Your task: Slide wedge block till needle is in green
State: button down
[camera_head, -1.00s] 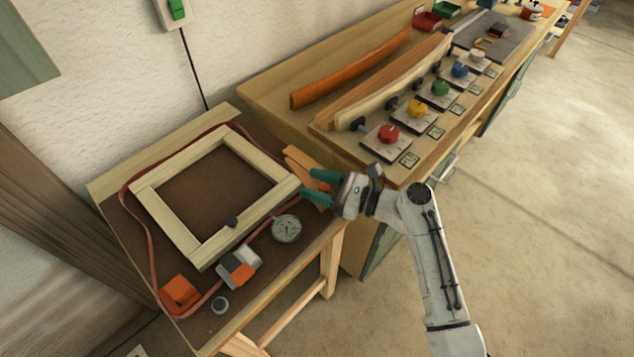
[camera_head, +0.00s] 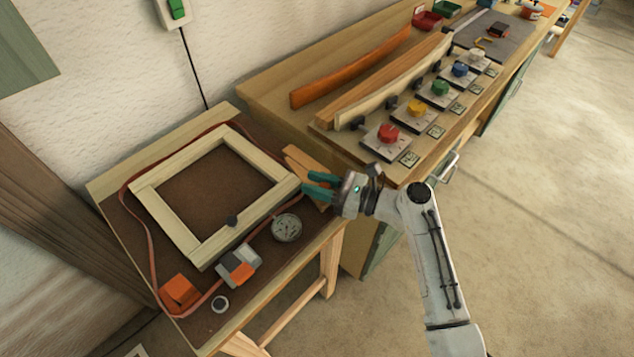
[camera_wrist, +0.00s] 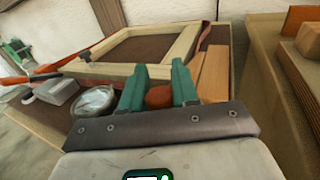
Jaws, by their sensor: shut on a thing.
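My gripper (camera_head: 314,184) is at the right corner of the wooden frame (camera_head: 165,213), on the low bench. In the wrist view its teal fingers (camera_wrist: 160,88) are shut on an orange-brown piece (camera_wrist: 160,97), which seems to be the wedge block's grip. Light wooden pieces (camera_head: 308,162) lie beside the fingers; they also show in the wrist view (camera_wrist: 212,75). The fingers hide much of the held piece. A round dial gauge (camera_head: 286,228) lies below the frame's right corner. Its needle and any green zone are too small to read.
A red strap (camera_head: 152,262) loops around the frame, near an orange block (camera_head: 179,292) and a grey-orange clamp (camera_head: 238,268). The adjoining workbench carries bent laths (camera_head: 352,70) and a row of coloured knobs, the red knob (camera_head: 388,133) nearest my arm.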

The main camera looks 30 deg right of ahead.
aim_at(305, 181)
jog(key=w, duration=0.2)
jog(key=w+a, duration=0.1)
jog(key=w, duration=0.1)
jog(key=shift+a+b, duration=0.2)
jog(key=shift+b, duration=0.1)
jog(key=c, duration=0.9)
grip_release()
jog(key=shift+s, duration=0.1)
jog(key=b+v, duration=0.1)
jog(key=v, duration=0.9)
jog(key=shift+s+d+r, duration=0.1)
jog(key=shift+s+d, duration=0.1)
jog(key=shift+s, duration=0.1)
